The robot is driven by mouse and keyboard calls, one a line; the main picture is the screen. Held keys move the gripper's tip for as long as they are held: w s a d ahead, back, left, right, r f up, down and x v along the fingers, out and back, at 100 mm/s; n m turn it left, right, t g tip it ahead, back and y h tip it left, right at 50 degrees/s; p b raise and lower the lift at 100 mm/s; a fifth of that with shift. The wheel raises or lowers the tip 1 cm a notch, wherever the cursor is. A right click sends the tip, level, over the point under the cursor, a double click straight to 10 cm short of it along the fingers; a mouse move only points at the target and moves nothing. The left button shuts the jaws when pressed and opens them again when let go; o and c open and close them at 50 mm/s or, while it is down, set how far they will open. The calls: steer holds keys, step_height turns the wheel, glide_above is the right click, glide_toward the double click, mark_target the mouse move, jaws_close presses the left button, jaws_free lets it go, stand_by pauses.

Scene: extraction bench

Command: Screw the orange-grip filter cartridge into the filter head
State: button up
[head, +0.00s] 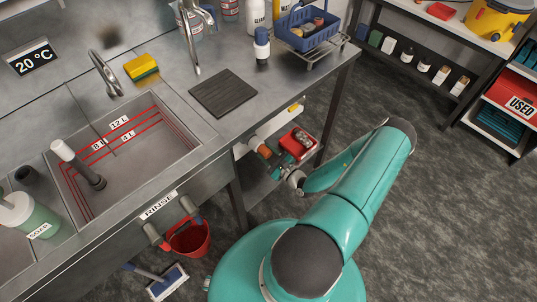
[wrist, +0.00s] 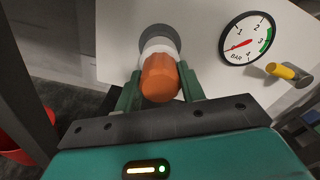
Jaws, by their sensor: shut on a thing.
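The filter cartridge has an orange grip (wrist: 160,78) and a white body. In the wrist view the white end points away from me, at the dark grey round filter head (wrist: 159,38) on a white panel. The white end overlaps the filter head in line of sight; I cannot tell how deep it sits. My gripper (wrist: 158,92) is shut on the orange grip, one green finger on each side. In the head view the orange grip (head: 264,151) shows small below the bench edge, with my gripper (head: 273,163) at it, partly hidden by my arm.
A pressure gauge (wrist: 247,39) and a yellow-handled valve (wrist: 288,73) sit on the panel right of the cartridge. A red crate (head: 298,143) stands close right of my gripper under the bench. The floor at right is clear.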

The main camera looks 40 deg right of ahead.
steer(key=m, duration=0.9)
steer(key=o, duration=1.2)
steer(key=shift+s, duration=0.1)
steer(key=s, duration=1.3)
steer(key=shift+s+d, duration=0.2)
steer(key=shift+s, duration=0.15)
